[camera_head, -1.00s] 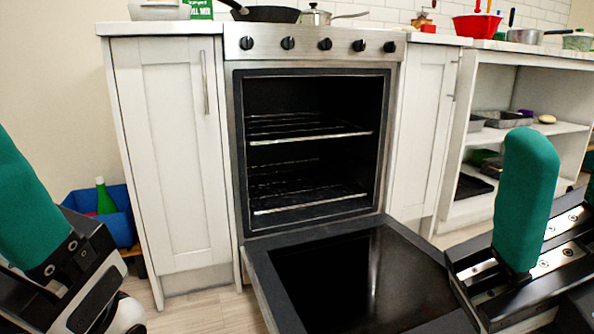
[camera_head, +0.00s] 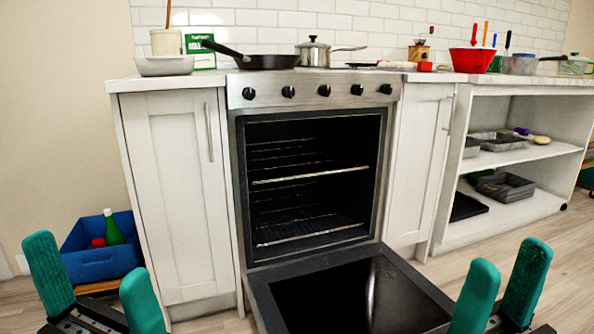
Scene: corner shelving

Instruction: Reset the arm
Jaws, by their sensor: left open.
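My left gripper (camera_head: 97,283) is at the lower left, with its two green fingers wide apart and nothing between them. My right gripper (camera_head: 502,290) is at the lower right, its two green fingers apart with a narrower empty gap. Both are in front of the kitchen units and touch nothing that I can see. The oven (camera_head: 312,92) stands in the middle with its door (camera_head: 345,292) lowered and its racks (camera_head: 310,175) empty. The lower parts of both arms are out of the frame.
The open oven door juts out between my grippers. A blue crate (camera_head: 100,265) with a green bottle (camera_head: 113,228) stands behind the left gripper. Open shelves (camera_head: 540,152) with trays are at the right. A frying pan (camera_head: 268,62) and a pot (camera_head: 314,52) stand on the stove.

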